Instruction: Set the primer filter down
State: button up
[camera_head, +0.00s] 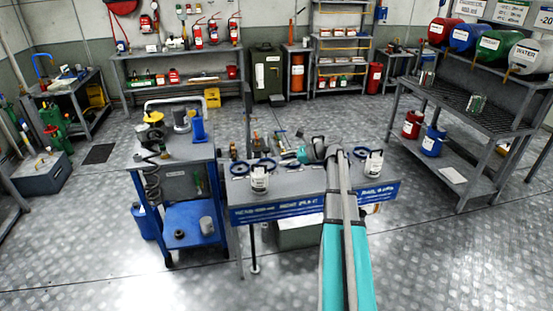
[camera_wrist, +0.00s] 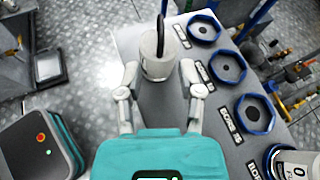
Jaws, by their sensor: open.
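A pale grey cylinder with a dark curved piece rising from its top, apparently the primer filter (camera_wrist: 157,66), stands on the grey bench top in the wrist view. My gripper (camera_wrist: 160,72) is open, with one finger on each side of the cylinder near its lower part. Small gaps seem to show between fingers and cylinder; contact is hard to judge. In the head view my gripper (camera_head: 306,154) is above the bench (camera_head: 290,190), and I cannot make out the cylinder there. Blue rings (camera_wrist: 228,66) with dark centres and label plates line the bench to the right.
White labelled canisters stand on the bench, left (camera_head: 259,180) and right (camera_head: 373,165). Small fittings (camera_wrist: 290,85) lie beyond the rings. A blue cart (camera_head: 180,215) stands close on the left. A shelf rack (camera_head: 455,120) is at the right.

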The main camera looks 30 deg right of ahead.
jog(key=shift+s+d+r, duration=0.15)
jog(key=shift+s+d, duration=0.05)
jog(key=shift+d, duration=0.05)
dwell(0.5)
jog(key=s+a+f+n+g+h, duration=0.1)
jog(key=s+a+f+n+g, duration=0.15)
jog(key=a, duration=0.35)
jog(key=s+a+f+n+g+h, duration=0.1)
jog(key=s+a+f+n, duration=0.1)
jog(key=a+n, duration=0.3)
jog(key=s+a+f+n+g+h, duration=0.1)
jog(key=s+a+f+n+g, duration=0.15)
jog(key=a, duration=0.45)
jog(key=s+a+f+n+g+h, duration=0.1)
jog(key=s+a+f+n+h, duration=0.1)
jog(key=s+a+n, duration=0.4)
jog(key=s+a+f+n+g+h, duration=0.1)
jog(key=s+a+f+n+h, duration=0.1)
jog(key=s+a+n+h, duration=0.3)
jog(key=s+n, duration=0.1)
jog(key=n, duration=0.2)
jog(key=shift+s+a+f+n+g, duration=0.15)
jog(key=shift+a+f+n+g, duration=0.1)
jog(key=shift+a+n+g, duration=0.1)
